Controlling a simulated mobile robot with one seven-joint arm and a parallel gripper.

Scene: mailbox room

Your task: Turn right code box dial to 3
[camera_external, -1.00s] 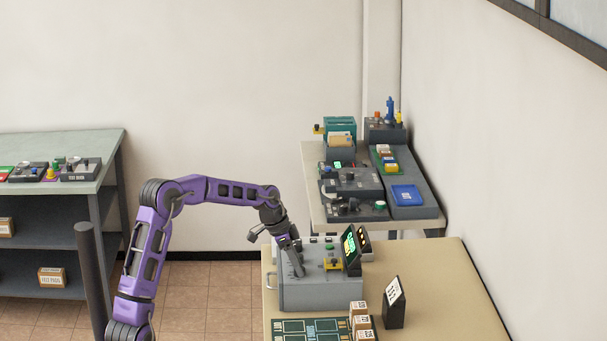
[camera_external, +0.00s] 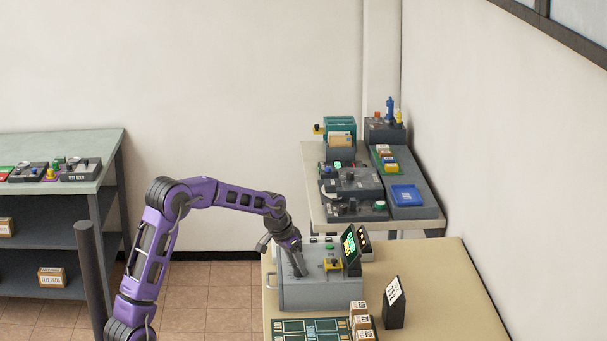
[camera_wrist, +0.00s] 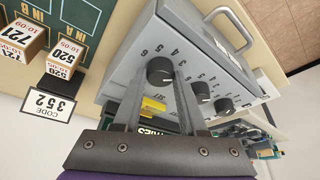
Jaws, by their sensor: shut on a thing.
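The grey code box (camera_external: 320,292) stands on the near table, with a lit green screen (camera_external: 349,243) at its right. In the wrist view the code box (camera_wrist: 140,50) shows three dark round dials in a row, with printed digits around them. My gripper (camera_wrist: 160,76) has its two fingers on either side of the right dial (camera_wrist: 160,70), the leftmost in this view, and is shut on it. The middle dial (camera_wrist: 202,91) and the left dial (camera_wrist: 225,105) are free. The held dial's pointer setting cannot be read. In the external view my gripper (camera_external: 299,266) reaches down onto the box and hides the dial.
A yellow part (camera_wrist: 153,106) sits on the box beyond the dials. A green board (camera_external: 308,328) lies in front.

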